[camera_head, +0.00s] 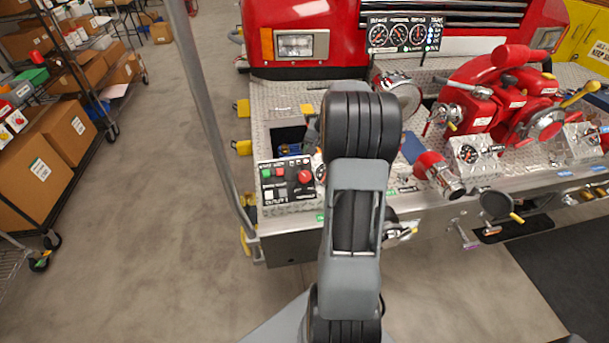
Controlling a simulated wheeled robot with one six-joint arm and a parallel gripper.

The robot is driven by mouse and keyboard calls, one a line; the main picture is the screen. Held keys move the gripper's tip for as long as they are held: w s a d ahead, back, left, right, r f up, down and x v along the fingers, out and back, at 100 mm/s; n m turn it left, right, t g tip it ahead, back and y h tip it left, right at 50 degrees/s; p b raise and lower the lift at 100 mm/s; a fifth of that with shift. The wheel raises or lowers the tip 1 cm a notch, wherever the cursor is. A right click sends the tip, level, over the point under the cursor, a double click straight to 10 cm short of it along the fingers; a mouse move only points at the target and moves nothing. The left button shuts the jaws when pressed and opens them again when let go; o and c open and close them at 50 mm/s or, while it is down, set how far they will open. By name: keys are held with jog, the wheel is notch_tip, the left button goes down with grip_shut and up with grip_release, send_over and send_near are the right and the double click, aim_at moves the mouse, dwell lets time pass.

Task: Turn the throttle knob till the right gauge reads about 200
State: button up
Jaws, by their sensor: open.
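A small control panel (286,207) stands at the front left of the bumper. It carries a red knob (304,176), likely the throttle knob, with green, red and white buttons to its left. A gauge at its right edge is partly hidden by my arm. A black gauge panel (407,48) at the back has several round dials; its right dial (418,35) is too small to read. My arm rises through the middle of the view, just right of the control panel. My gripper is hidden behind the arm, so its place relative to the knob does not show.
A grey pole (205,95) crosses left of the control panel. Shelves with boxes (72,130) line the far left. The floor between is clear.

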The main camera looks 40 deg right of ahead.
aim_at(306, 174)
jog(key=p+x, duration=0.1)
jog(key=x, duration=1.1)
jog(key=shift+a, duration=0.15)
jog(key=c, duration=0.6)
